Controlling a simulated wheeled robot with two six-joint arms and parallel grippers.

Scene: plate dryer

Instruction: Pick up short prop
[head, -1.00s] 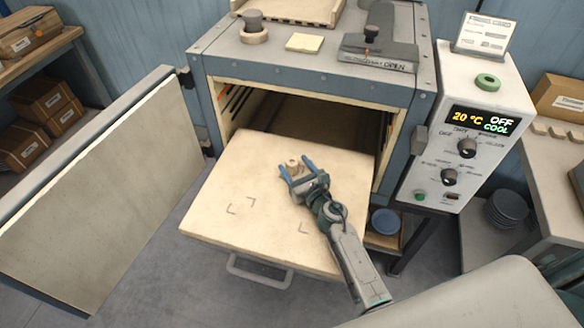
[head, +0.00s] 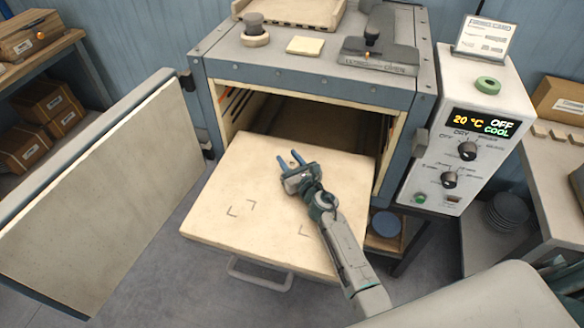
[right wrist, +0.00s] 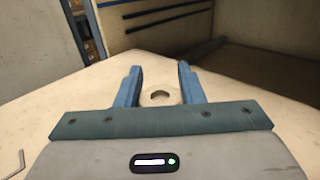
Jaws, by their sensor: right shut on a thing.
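The short prop (right wrist: 160,86) is a small pale piece with a dark hole in it. In the right wrist view it sits between the two blue fingers. My right gripper (head: 290,157) is shut on it over the back part of the cream pulled-out shelf (head: 215,222). The gripper also shows in the right wrist view (right wrist: 160,82). In the head view the prop blends with the shelf and is hard to make out. Whether it touches the shelf is hard to tell. My left gripper is not in view.
The dryer (head: 300,84) stands open behind the shelf, its door (head: 100,190) swung out to the left. The control box (head: 465,150) is on the right. Corner marks (head: 243,207) lie on clear shelf surface. Several objects stand on the dryer's top.

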